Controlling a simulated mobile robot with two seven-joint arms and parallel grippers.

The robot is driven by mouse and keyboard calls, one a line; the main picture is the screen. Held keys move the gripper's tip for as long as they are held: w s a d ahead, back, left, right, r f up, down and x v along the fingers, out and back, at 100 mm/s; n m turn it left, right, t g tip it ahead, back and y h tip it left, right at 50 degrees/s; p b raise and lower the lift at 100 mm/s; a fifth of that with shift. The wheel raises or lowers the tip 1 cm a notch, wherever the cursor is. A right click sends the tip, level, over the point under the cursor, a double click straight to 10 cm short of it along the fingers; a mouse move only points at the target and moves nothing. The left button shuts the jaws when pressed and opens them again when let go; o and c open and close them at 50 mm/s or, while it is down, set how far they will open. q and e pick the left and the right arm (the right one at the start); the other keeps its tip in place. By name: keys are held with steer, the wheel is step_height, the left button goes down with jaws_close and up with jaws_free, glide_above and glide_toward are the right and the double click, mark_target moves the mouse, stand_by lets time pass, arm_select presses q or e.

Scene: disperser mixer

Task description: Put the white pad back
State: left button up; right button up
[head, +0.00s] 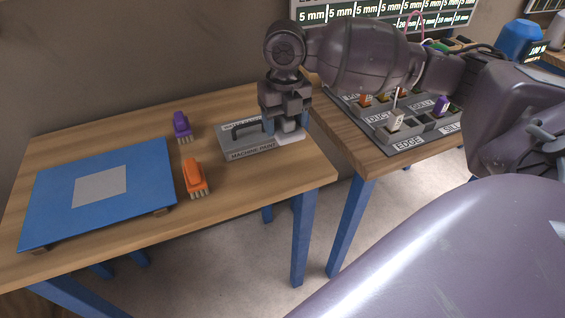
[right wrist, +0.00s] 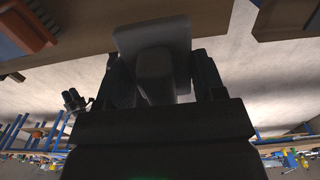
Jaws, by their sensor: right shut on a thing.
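The white pad (head: 291,138) is a flat pale plate with a block-like grip on top. My right gripper (head: 286,122) is shut on that grip, over the right end of the left table. In the right wrist view the pad (right wrist: 152,36) and its grip sit between the two fingers of my right gripper (right wrist: 155,80). Whether the pad touches the tabletop I cannot tell. On the right table a dark tray (head: 408,141) has labelled places, one marked EDGE, with a white-grey piece (head: 395,121) standing behind that label. My left gripper is not in view.
A grey MACHINE PAINT box (head: 250,149) with a dark handle is just left of my gripper. A gap separates the two tables.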

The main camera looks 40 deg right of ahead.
glide_above(284, 169)
step_height(284, 169, down, 6)
steer(key=shift+f+b, duration=0.15)
steer(key=shift+b, duration=0.3)
step_height(284, 169, down, 5)
steer(key=shift+s+f+b, duration=0.1)
steer(key=shift+f+b, duration=0.05)
steer(key=shift+b, duration=0.4)
steer(key=shift+f, duration=0.4)
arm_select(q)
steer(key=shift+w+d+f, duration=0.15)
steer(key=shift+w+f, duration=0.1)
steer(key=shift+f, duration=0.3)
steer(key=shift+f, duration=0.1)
arm_select(e)
steer(key=shift+f, duration=0.1)
steer(key=o, duration=0.9)
